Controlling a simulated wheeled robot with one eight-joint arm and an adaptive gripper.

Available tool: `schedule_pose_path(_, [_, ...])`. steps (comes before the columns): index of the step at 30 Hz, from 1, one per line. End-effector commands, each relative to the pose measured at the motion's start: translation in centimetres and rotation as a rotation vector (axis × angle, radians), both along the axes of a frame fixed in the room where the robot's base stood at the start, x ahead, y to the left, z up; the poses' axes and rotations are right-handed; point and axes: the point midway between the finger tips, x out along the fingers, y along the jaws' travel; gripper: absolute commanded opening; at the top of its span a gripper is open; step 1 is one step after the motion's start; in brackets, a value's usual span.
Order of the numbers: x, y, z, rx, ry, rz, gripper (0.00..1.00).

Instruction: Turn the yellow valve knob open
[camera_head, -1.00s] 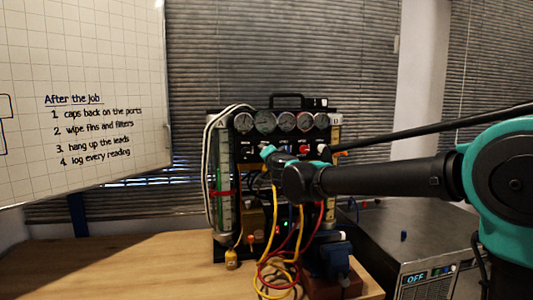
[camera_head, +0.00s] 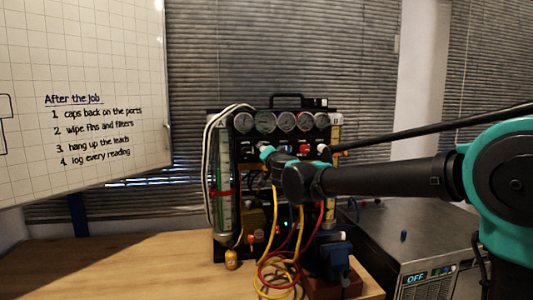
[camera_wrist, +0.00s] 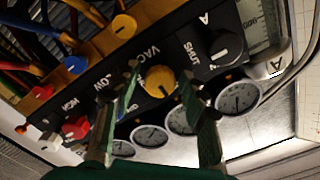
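The yellow valve knob (camera_wrist: 157,80) sits on the black panel near the label VAC in the wrist view. It is round, with a dark pointer mark on its face. My gripper (camera_wrist: 160,82) is open, with one green finger on each side of the knob. A narrow gap seems to show on both sides, though contact is hard to judge. In the head view the gauge rig (camera_head: 288,103) stands on the bench, and my wrist hides the knob there.
A black knob (camera_wrist: 223,47) sits beside it near SHUT, and a red knob (camera_wrist: 76,128) on the other side. Several round gauges (camera_wrist: 237,98) line the panel edge. Yellow and red hoses (camera_head: 276,225) hang in front of the rig. Bench (camera_head: 150,255) to the left is clear.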

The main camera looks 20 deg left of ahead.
Motion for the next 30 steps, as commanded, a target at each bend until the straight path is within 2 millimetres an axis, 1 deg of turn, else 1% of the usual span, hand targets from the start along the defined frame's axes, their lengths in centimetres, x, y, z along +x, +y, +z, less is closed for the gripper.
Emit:
schedule_pose_path(9, [0.0,0.0,0.0,0.0,-0.001,-0.001,0.5])
schedule_pose_path(14, [-0.9,-0.6,0.1,0.0,0.0,0.0,0.5])
schedule_pose_path(17, [-2.1,-1.3,0.0,0.0,-0.001,-0.001,0.5])
schedule_pose_path(24, [-6.0,-3.7,0.0,0.0,0.0,0.0,0.5])
schedule_pose_path(30, [-8.6,-5.3,0.0,0.0,0.0,0.001,0.5])
